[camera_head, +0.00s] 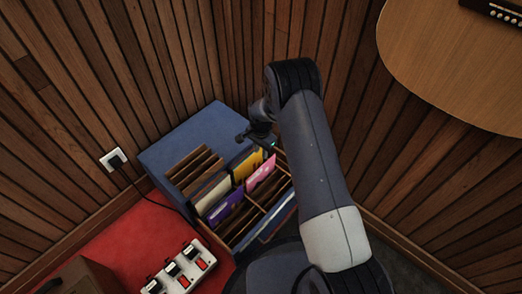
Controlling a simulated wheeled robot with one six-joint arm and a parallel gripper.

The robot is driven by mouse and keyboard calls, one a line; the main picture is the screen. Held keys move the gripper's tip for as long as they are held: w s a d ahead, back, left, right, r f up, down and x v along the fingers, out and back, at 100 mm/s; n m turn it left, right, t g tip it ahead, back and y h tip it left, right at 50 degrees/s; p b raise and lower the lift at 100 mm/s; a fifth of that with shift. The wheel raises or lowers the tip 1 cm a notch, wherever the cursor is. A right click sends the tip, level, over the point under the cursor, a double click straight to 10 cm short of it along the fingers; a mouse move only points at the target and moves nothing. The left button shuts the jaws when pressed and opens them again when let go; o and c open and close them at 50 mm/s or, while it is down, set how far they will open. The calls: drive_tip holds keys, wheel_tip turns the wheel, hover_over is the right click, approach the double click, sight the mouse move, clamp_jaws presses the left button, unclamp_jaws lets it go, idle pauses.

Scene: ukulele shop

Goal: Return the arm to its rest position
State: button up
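My arm reaches up from the lower right of the head view, and its bent upper part stands in front of the wooden wall. My gripper (257,138) hangs at the left of the arm's far end, above the back right part of a blue box with wooden slots (180,138). The gripper is small and dark here, and I cannot tell whether its fingers are open or shut or hold anything. The slots hold a yellow packet (247,165), a pink packet (261,174), a purple packet (224,207) and a cream packet (211,194). My arm hides part of the box's right side.
Wood-slat walls (90,70) meet in a corner behind the box. A guitar-like wooden body (450,60) hangs at upper right. A power strip (183,268) with red switches lies on the red surface (140,238). A cord runs from a wall socket (113,160).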

idle(0.4)
wheel_tip(320, 180, down, 13)
drive_tip(key=b, duration=0.5)
drive_tip(key=shift+r+b, duration=0.15)
drive_tip(key=shift+b, duration=0.15)
drive_tip(key=shift+f+b, duration=0.4)
drive_tip(key=shift+f, duration=0.05)
wheel_tip(320, 180, up, 34)
drive_tip(key=n+p, duration=0.6)
drive_tip(key=p, duration=0.5)
hover_over(261, 169)
drive_tip(key=s+d, duration=0.3)
drive_tip(key=d, duration=0.5)
drive_tip(key=s+d+r+n+p, duration=0.3)
drive_tip(key=s+d+r, duration=0.1)
drive_tip(key=r, duration=0.6)
drive_tip(key=shift+s+r, duration=0.15)
drive_tip(key=shift+s, duration=0.7)
